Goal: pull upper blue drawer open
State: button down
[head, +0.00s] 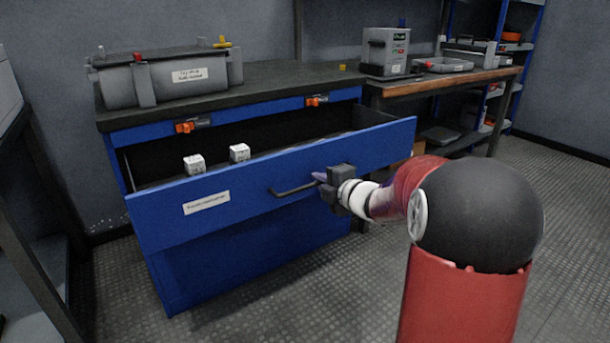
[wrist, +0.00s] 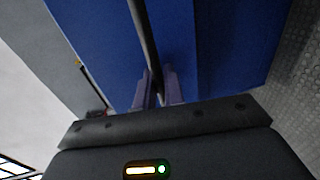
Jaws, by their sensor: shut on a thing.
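The upper blue drawer (head: 250,198) of the blue cabinet stands pulled well out in the head view, with its dark inside showing. Its front carries a white label and a dark bar handle (head: 292,190). My gripper (head: 320,178) is at the right end of this handle, shut on it. In the wrist view the handle (wrist: 143,35) runs down between the two purple fingers of my gripper (wrist: 158,88), against the blue drawer front (wrist: 205,45). Two small white boxes (head: 239,152) (head: 194,164) show inside the drawer.
A grey case (head: 165,85) stands on the dark cabinet top (head: 280,77). Orange latches (head: 186,127) sit on the blue rail above the drawer. A wooden bench (head: 440,84) with a grey device (head: 385,52) stands at the right. Grey floor (head: 270,305) is free before the cabinet.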

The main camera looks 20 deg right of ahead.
jog(key=f+v, duration=0.1)
jog(key=v, duration=0.5)
jog(key=shift+s+d, duration=0.15)
jog(key=shift+s, duration=0.2)
jog(key=shift+f, duration=0.1)
jog(key=c, duration=1.6)
grip_release()
jog(key=shift+o, duration=0.2)
jog(key=v, duration=0.7)
jog(key=shift+s+d+p, duration=0.15)
jog(key=shift+s+p, duration=0.2)
jog(key=shift+s, duration=0.05)
